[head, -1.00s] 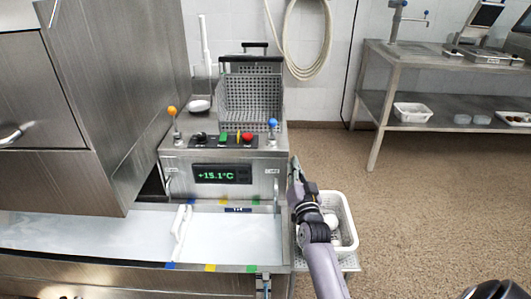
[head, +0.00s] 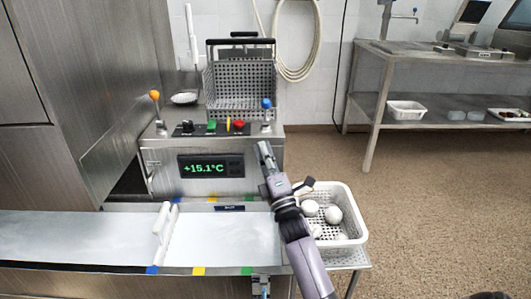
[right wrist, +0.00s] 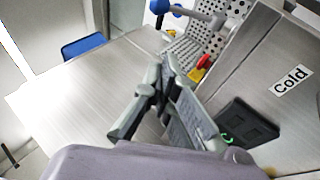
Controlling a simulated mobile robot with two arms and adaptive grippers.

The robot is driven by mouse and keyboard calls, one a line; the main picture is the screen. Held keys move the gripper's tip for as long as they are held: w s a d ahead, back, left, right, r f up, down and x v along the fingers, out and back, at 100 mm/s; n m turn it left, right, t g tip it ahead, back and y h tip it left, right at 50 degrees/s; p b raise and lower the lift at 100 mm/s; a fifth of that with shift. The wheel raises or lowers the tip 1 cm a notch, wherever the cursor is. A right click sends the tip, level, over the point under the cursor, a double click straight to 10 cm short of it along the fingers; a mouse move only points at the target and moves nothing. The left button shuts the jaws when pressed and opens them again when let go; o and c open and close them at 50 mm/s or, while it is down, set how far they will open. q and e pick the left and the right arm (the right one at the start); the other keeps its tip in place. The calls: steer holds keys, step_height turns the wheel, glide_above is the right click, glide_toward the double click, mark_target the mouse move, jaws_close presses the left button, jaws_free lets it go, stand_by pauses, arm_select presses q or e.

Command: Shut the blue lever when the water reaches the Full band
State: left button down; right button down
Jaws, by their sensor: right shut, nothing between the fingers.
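The blue lever (head: 266,104) stands upright at the right end of the steel control box. Its blue knob also shows at the top of the right wrist view (right wrist: 160,6). My right gripper (head: 263,148) is shut and empty, in front of the box's right side, below the lever and apart from it. In the right wrist view my gripper (right wrist: 168,62) points towards the box. The trough (head: 225,240) has a pale surface and blue, yellow and green marks on its edges. I cannot read which band is Full or tell the water level. My left gripper is not in view.
An orange lever (head: 154,97) stands at the box's left end. A perforated basket (head: 240,88) stands behind several switches. The display (head: 210,167) reads +15.1°C. A white basket (head: 348,198) with white round things sits right of my right arm. Floor at right is clear.

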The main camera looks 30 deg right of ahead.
mark_target(266, 113)
arm_select(q)
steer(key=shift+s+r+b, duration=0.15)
steer(key=shift+b, duration=0.15)
arm_select(e)
steer(key=w+d+r, duration=0.4)
steer(key=w+r, duration=0.1)
steer(key=w, duration=0.2)
steer(key=shift+w+r, duration=0.15)
steer(key=shift+r, duration=0.05)
steer(key=shift+d, duration=0.1)
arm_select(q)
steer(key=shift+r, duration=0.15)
arm_select(e)
steer(key=shift+w+d+r, duration=0.35)
steer(key=shift+d+r, duration=0.1)
steer(key=shift+r, duration=0.05)
